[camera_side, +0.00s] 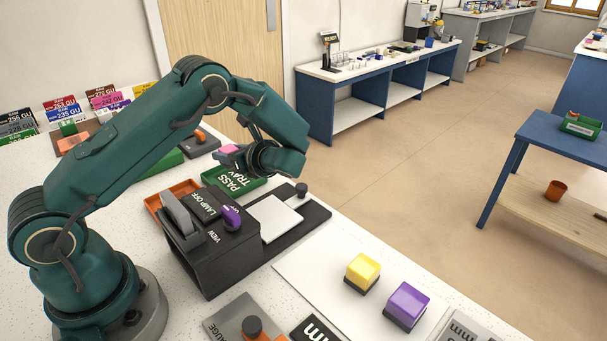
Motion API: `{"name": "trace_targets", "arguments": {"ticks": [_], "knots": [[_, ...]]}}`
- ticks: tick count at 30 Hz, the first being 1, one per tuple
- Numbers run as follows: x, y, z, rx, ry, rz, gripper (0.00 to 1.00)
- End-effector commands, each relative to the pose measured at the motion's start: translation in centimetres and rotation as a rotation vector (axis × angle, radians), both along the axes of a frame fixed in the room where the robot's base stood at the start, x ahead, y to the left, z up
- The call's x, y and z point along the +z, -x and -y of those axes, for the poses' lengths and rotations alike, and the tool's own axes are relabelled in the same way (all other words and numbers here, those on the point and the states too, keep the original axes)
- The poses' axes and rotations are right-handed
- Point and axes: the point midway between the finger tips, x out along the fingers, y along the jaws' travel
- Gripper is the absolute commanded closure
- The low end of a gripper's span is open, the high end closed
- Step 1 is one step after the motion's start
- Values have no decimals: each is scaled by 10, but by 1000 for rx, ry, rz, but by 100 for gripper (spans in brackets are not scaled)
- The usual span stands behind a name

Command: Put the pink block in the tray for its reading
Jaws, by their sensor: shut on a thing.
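The pink block (229,149) is in my gripper (233,156), above the far edge of the green tray marked PASS TRAY (236,181). My gripper is shut on it, and the jaws and wrist hide part of the block. I cannot tell how high above the tray it is. An orange tray (156,204) lies left of the green one, partly hidden behind a black box. Coloured cards with GU readings (62,104) stand at the back left; the pink card (104,101) is among them, its number small.
The black box marked LAMP OFF and VIEW (224,255) stands in front of the trays, with a white plate (275,217) beside it. A yellow block (362,270) and a purple block (407,304) stand on a white sheet. A grey gauge (237,315) is at the front.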

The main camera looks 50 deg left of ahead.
Motion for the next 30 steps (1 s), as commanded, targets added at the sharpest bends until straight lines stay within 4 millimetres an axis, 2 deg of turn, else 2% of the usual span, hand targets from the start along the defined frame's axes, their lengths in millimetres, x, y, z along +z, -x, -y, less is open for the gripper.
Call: {"name": "trace_targets", "arguments": {"ticks": [3,12,24,25,27,30], "knots": [[-6,-1,1,0,-1,-2,100],[-40,-1,1,0,-1,-2,100],[-44,-1,1,0,-1,-1,100],[-44,-1,1,0,0,-1,53],[-44,-1,1,0,0,0,27],[-44,-1,1,0,0,0,27]]}}
